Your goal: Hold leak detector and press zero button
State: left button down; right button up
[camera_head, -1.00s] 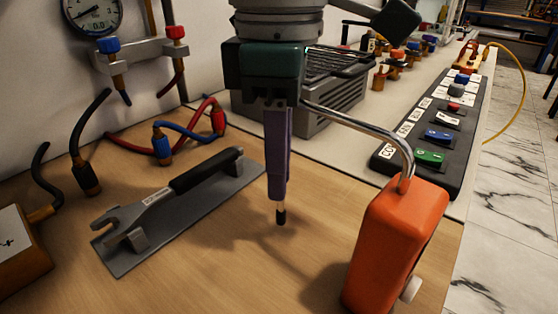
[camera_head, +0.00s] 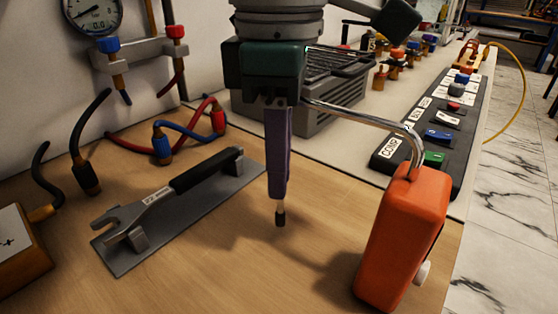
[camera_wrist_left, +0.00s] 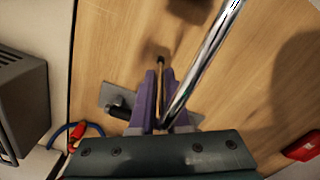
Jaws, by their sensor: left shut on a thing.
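The leak detector (camera_head: 405,235) is an orange box with a curved chrome tube (camera_head: 370,113) from its top and a pale round knob (camera_head: 422,273) low on its right side. My left gripper (camera_head: 279,192) points down with its purple fingers closed together above the wooden table. The chrome tube runs to the gripper, and in the left wrist view the tube (camera_wrist_left: 200,70) reaches the fingers (camera_wrist_left: 157,95). A thin dark-tipped probe (camera_head: 280,217) sticks out below the fingers. The box hangs tilted at the right. No zero button can be made out. My right gripper is not seen.
An open-ended wrench (camera_head: 165,200) lies on a grey plate at the left. Red and blue hoses (camera_head: 190,130) and a gauge (camera_head: 95,12) are behind it. A black panel with coloured switches (camera_head: 440,130) is at the right. The wooden table (camera_head: 225,265) is clear in front.

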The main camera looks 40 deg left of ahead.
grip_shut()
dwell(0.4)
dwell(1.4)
